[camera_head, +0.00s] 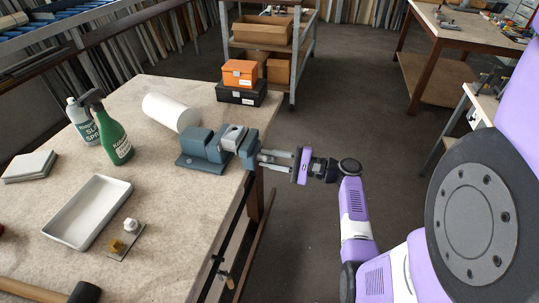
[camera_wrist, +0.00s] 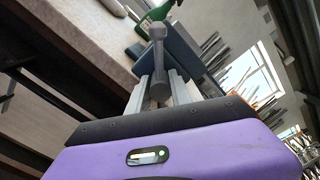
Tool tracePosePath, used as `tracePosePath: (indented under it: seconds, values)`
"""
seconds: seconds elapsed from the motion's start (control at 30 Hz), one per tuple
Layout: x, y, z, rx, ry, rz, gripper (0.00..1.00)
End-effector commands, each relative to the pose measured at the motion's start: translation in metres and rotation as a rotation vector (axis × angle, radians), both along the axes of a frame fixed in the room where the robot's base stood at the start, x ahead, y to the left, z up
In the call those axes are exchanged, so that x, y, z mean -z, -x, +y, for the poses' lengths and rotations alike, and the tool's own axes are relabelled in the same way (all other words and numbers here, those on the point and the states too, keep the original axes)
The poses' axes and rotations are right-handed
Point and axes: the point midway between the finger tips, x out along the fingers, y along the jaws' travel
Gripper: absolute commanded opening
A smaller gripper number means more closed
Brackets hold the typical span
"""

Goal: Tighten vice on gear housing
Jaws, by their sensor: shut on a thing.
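The blue-grey vice (camera_head: 203,150) stands at the right edge of the workbench (camera_head: 160,205). A light grey part, seemingly the gear housing (camera_head: 233,137), sits between its jaws; I cannot tell whether both jaws touch it. My gripper (camera_head: 264,158) is at the vice's outer end, beyond the bench edge. In the wrist view, my gripper (camera_wrist: 160,84) is shut on the grey vice handle (camera_wrist: 157,52), a bar with rounded ends that stands nearly upright in the picture. The vice body (camera_wrist: 190,55) shows behind it, partly hidden.
A white roll (camera_head: 170,112), orange box (camera_head: 240,73) and black case (camera_head: 241,94) stand behind the vice. A green spray bottle (camera_head: 113,135), white tray (camera_head: 88,212) and hammer (camera_head: 62,295) are further left. The floor right of the bench is open.

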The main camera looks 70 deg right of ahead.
Motion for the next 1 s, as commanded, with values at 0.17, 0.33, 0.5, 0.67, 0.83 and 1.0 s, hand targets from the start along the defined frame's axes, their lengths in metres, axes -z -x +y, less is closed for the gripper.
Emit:
tracePosePath:
  seconds: [0.17, 0.33, 0.5, 0.67, 0.83, 1.0]
  values:
    - [0.0, 0.001, 0.0, 0.001, -0.092, 0.009, 0.0]
    - [0.001, 0.001, 0.0, 0.003, -0.099, 0.009, 0.0]
    - [0.001, 0.001, 0.0, 0.003, -0.098, 0.009, 0.35]
    - [0.001, 0.001, 0.0, 0.002, -0.096, 0.009, 0.47]
    - [0.0, 0.001, 0.0, 0.001, -0.096, 0.008, 0.47]
    - [0.001, 0.011, -0.001, 0.002, -0.096, 0.008, 0.47]
